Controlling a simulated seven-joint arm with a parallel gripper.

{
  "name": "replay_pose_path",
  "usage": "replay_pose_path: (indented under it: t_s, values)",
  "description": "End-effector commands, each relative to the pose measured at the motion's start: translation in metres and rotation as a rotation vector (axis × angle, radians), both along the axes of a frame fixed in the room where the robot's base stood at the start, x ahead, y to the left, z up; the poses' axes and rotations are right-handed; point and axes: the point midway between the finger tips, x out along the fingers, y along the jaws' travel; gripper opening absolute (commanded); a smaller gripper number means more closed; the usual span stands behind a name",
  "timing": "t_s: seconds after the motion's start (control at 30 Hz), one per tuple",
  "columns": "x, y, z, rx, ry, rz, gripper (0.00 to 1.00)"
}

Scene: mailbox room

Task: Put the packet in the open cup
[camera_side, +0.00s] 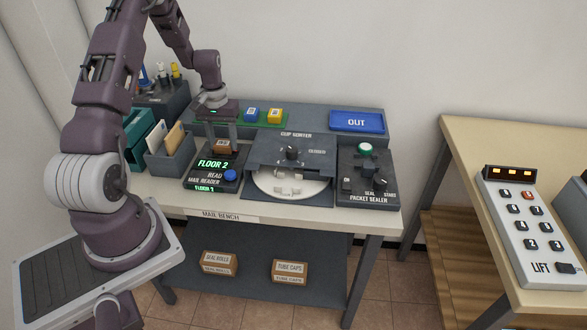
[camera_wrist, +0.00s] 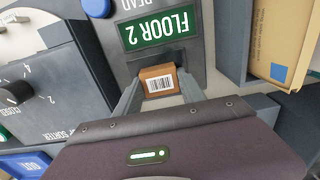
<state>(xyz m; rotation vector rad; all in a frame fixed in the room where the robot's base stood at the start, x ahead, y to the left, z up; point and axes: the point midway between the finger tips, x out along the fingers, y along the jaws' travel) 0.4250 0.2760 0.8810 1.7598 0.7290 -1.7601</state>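The packet is a small brown block with a white barcode label (camera_wrist: 160,82), held at the slot of the mail reader (camera_wrist: 165,50), whose green display reads FLOOR 2. In the side view the packet (camera_side: 222,145) shows between the fingers of my gripper (camera_side: 222,137). My gripper's fingers lie along both sides of the packet and seem to touch it, pointing down. The cup sorter (camera_side: 265,150) stands to the right of the reader. Its front opening shows a pale round carousel (camera_side: 262,184) with small cup shapes; which cup is open I cannot tell.
A packet sealer (camera_side: 355,198) with a green button and a blue OUT tray (camera_side: 357,122) stand at the right. Blue (camera_side: 251,114) and yellow (camera_side: 275,115) blocks sit behind the sorter. A letter bin (camera_side: 172,162) stands left of the reader. A LIFT keypad (camera_side: 527,225) lies on another table.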

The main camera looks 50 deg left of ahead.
Motion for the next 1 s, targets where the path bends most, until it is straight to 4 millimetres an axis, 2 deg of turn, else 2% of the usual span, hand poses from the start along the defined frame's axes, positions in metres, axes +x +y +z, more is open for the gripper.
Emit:
replay_pose_path:
  t_s: [0.07, 0.1, 0.7, 1.0]
  values:
    - [0.0, 0.0, 0.0, 0.0, 0.0, 0.0, 0.06]
    - [0.0, 0.0, 0.0, 0.0, 0.0, 0.0, 0.0]
    - [0.0, 0.0, 0.043, 0.001, -0.001, 0.0, 0.0]
    - [0.0, 0.0, 0.045, 0.0, 0.0, 0.0, 0.0]
